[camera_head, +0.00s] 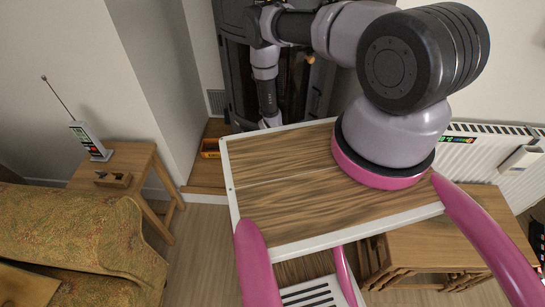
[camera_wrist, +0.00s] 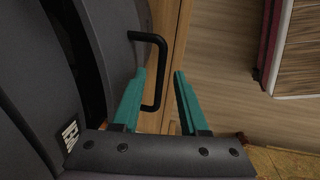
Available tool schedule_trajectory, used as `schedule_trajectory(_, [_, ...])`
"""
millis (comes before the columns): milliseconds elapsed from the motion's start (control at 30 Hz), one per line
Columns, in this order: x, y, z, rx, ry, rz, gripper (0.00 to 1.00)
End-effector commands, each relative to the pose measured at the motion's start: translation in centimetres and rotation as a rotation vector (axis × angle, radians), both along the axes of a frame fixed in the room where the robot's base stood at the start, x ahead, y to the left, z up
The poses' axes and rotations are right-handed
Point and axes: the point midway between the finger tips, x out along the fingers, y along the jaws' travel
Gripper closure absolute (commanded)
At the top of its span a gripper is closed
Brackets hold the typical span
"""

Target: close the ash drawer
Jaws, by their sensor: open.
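In the wrist view, my gripper (camera_wrist: 160,76) is open, its two teal fingers apart. A black bar handle (camera_wrist: 161,60) stands out from a dark grey panel (camera_wrist: 105,30), which looks like the ash drawer's front. The handle's long bar shows between the fingertips, nearer the left finger; I cannot tell whether they touch. How far the drawer stands out is not clear. In the head view, the dark stove (camera_head: 234,65) stands at the back behind my arm. My gripper and the drawer are hidden there behind my own body's wooden top.
A side table (camera_head: 125,160) with a cordless phone (camera_head: 90,141) and a patterned sofa (camera_head: 75,235) are at left. A radiator (camera_head: 490,160) is at right. Some floor (camera_head: 195,240) is clear.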

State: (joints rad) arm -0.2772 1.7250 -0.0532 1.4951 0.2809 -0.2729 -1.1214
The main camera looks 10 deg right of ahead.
Motion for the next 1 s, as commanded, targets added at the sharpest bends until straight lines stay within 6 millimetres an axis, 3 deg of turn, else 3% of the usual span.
schedule_trajectory(267, [0.06, 0.0, -0.2, 0.0, 0.0, 0.0, 0.56])
schedule_trajectory(300, [0.06, 0.0, -0.19, 0.0, 0.0, 0.0, 0.64])
schedule_trajectory(400, [0.06, 0.0, -0.18, 0.0, 0.0, 0.0, 1.0])
schedule_trajectory(1000, [0.07, 0.02, -0.16, 0.001, 0.0, 0.0, 1.0])
